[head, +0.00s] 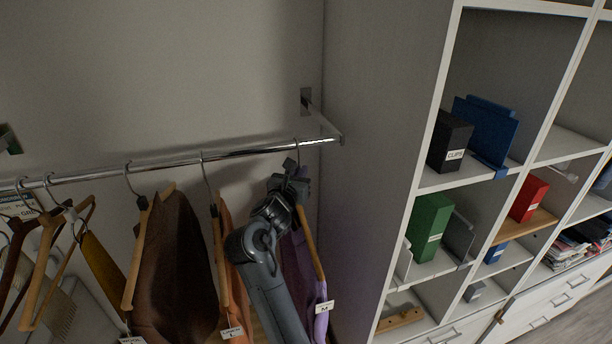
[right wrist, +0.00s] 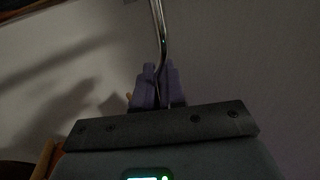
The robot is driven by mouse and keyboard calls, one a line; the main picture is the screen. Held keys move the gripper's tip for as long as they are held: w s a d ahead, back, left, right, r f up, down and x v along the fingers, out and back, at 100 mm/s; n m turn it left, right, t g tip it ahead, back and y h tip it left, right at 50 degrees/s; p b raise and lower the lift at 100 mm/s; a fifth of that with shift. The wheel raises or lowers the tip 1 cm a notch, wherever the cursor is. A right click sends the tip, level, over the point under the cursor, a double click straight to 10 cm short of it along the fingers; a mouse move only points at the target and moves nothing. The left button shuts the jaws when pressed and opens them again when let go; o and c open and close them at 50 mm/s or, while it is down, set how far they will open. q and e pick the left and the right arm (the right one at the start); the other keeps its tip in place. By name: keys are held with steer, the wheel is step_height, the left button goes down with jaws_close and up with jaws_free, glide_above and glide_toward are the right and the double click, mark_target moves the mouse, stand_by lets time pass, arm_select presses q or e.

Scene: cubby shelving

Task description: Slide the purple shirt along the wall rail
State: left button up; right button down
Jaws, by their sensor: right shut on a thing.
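The purple shirt (head: 296,262) hangs on a wooden hanger at the right end of the wall rail (head: 231,155), next to the shelving's side panel. My right arm covers part of it. My right gripper (head: 293,168) is at the hanger's hook, just below the rail. In the right wrist view the fingers (right wrist: 157,86) are shut around the metal hanger hook (right wrist: 160,42). My left gripper is not in view.
An orange garment (head: 233,262) and a brown garment (head: 174,262) hang to the left, with several more hangers at the far left. The rail bracket (head: 325,124) and the shelving side panel (head: 375,150) stand close on the right.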

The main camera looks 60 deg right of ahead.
steer(key=w+a+b, duration=0.4)
steer(key=w+a, duration=0.1)
steer(key=a, duration=0.1)
steer(key=shift+w+a+b, duration=0.35)
steer(key=shift+w+a, duration=0.05)
stand_by(0.4)
stand_by(0.4)
steer(key=shift+b, duration=0.6)
